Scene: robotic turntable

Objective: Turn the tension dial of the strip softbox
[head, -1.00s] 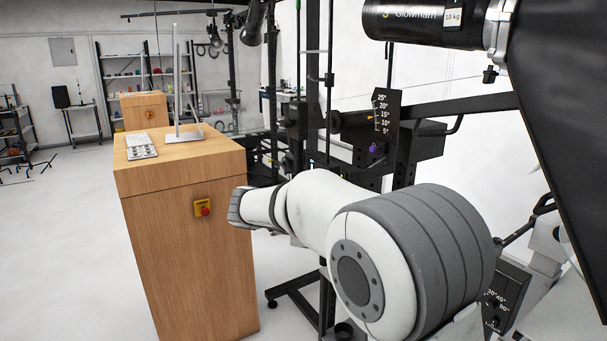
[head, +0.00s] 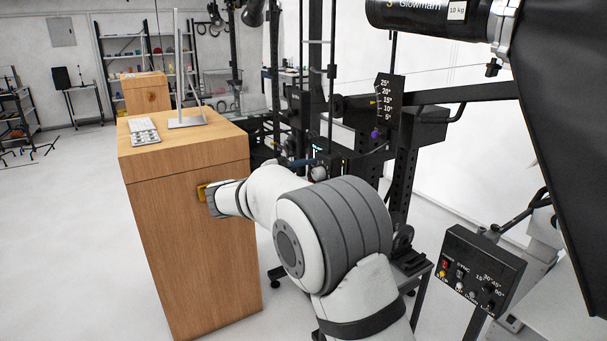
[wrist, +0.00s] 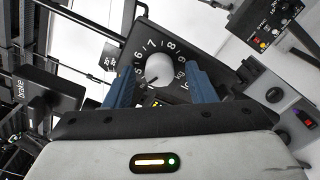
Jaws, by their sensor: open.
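In the wrist view, a dark dial plate with white numbers (wrist: 140,48) carries a pale round knob (wrist: 160,68). I take this as the tension dial. My gripper (wrist: 162,82) is open, with one blue finger on each side of the knob in the picture; I cannot tell whether they touch it. In the head view, my arm hides most of the gripper, and a small pale knob (head: 318,173) shows just beyond it. The softbox's black fabric (head: 565,130) and its light head (head: 430,18) fill the upper right.
A wooden pedestal (head: 190,240) with a yellow-and-red stop button stands left of my arm. A black control box (head: 480,268) is at lower right. A rig with an angle scale (head: 388,102) stands behind my arm. Open floor lies far left.

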